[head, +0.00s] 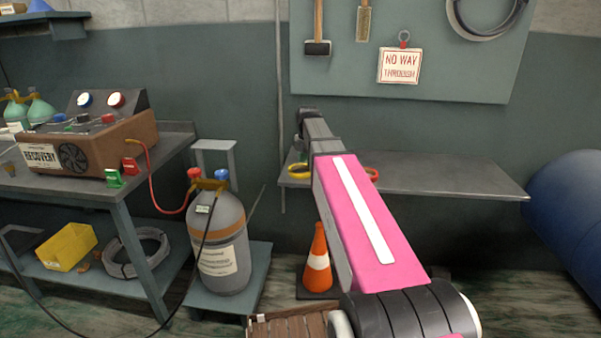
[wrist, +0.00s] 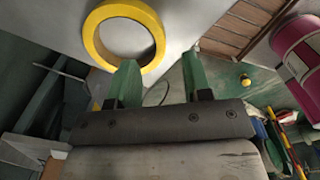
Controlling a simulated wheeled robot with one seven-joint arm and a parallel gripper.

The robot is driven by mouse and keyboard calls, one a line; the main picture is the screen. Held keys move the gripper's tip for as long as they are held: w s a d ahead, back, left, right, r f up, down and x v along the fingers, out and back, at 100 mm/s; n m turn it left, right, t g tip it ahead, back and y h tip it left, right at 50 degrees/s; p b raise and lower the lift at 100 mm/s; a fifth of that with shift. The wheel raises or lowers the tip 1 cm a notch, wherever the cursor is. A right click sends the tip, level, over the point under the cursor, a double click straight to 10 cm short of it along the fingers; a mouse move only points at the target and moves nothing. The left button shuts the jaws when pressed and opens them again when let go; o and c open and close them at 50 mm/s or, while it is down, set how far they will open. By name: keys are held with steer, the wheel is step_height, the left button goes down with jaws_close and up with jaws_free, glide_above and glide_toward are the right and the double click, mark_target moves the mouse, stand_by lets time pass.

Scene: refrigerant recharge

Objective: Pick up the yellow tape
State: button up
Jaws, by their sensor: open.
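The yellow tape (wrist: 155,57) is a ring lying on a pale grey surface at the top of the wrist view. In the head view, a yellow ring (head: 292,171) shows on the grey wall shelf (head: 450,180), just left of my arm and partly hidden by it. My gripper (wrist: 160,62) is open with nothing between its two green fingers. The left finger's tip overlaps the tape's lower rim in the picture; I cannot tell whether they touch. The right finger is to the right of the tape. The head view shows my gripper's end (head: 303,150) over the shelf's left end.
An orange cone (head: 318,262) stands below. A grey cylinder (head: 222,245) stands at left, near the workbench (head: 130,215) with the recovery machine (head: 95,140). The shelf's right part is clear.

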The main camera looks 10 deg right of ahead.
steer(key=shift+w+f, duration=0.1)
steer(key=shift+f, duration=2.5)
jaws_close()
